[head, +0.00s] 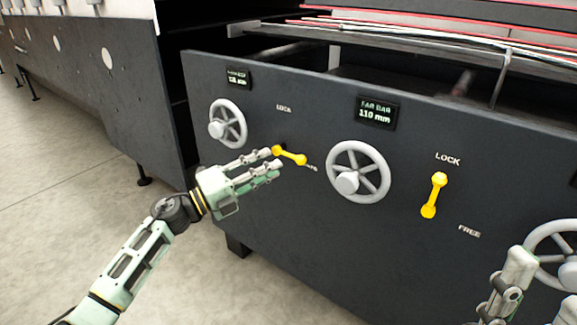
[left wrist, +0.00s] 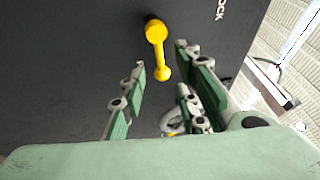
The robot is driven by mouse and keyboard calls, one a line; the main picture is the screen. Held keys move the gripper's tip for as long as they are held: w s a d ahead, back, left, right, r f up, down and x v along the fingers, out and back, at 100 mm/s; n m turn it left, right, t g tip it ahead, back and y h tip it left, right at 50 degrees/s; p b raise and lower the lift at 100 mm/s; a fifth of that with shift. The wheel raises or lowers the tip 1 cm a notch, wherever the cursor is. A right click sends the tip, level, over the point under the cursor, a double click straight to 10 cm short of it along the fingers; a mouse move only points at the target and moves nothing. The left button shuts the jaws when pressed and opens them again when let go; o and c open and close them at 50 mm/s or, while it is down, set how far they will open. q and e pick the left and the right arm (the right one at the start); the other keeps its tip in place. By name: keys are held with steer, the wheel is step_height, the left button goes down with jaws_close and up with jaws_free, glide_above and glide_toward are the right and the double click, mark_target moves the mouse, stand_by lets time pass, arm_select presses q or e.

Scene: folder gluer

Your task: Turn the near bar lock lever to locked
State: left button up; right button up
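The near bar lock lever (head: 289,156) is a yellow lever on the dark panel, below the left LOCK label. It lies nearly sideways, its right end beside a partly hidden label. My left gripper (head: 272,162) is open at this lever. In the left wrist view the lever (left wrist: 158,50) shows with its knobbed end between the spread fingertips of my left gripper (left wrist: 161,58); I see no clear contact. My right gripper (head: 512,280) is partly in view at the lower right, and its opening is unclear.
A second yellow lever (head: 434,196) stands nearly upright between LOCK and FREE labels. Grey handwheels (head: 228,123), (head: 358,171) flank the near lever, and another handwheel (head: 556,250) is behind my right gripper. The far bar display (head: 376,112) reads 110 mm.

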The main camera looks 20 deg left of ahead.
mark_target(289, 155)
arm_select(q)
steer(key=b+x, duration=0.1)
steer(key=x, duration=0.4)
jaws_close()
steer(key=shift+f, duration=0.1)
